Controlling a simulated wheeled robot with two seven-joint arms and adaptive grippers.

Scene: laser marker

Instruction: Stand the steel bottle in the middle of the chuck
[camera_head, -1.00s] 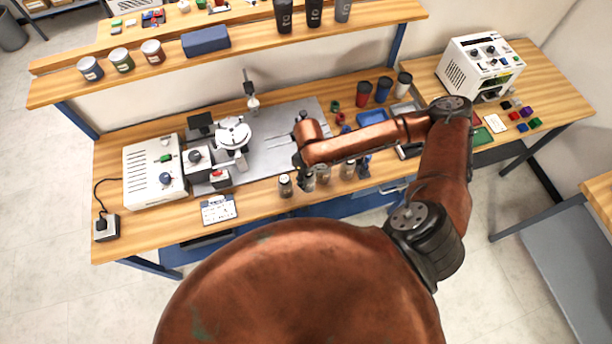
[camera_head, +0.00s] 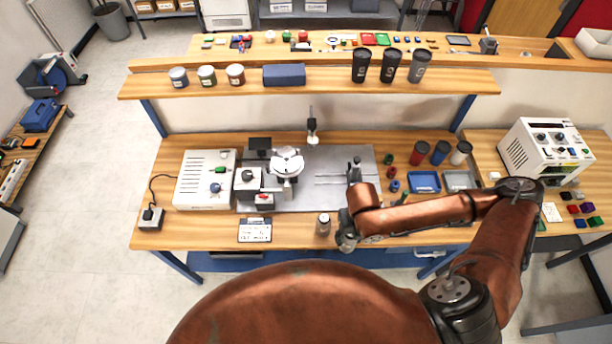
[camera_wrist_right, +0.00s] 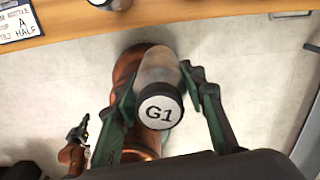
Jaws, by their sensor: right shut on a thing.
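In the head view the right gripper (camera_head: 347,236) is at the bench's front edge, right of the chuck and nearer to me; the arm partly hides the bottle. The round, pale chuck (camera_head: 287,162) is on the marker's grey plate, with nothing visible standing on it. A small dark part, perhaps my left gripper (camera_wrist_right: 78,132), shows at the wrist view's left.
Another bottle (camera_head: 323,224) stands near the bench's front edge, just left of the right gripper. A white control box (camera_head: 205,180) stands left of the chuck. A label card (camera_head: 255,230) lies in front. A thin post (camera_head: 312,125) rises behind the chuck. Cups (camera_head: 440,152) stand at right.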

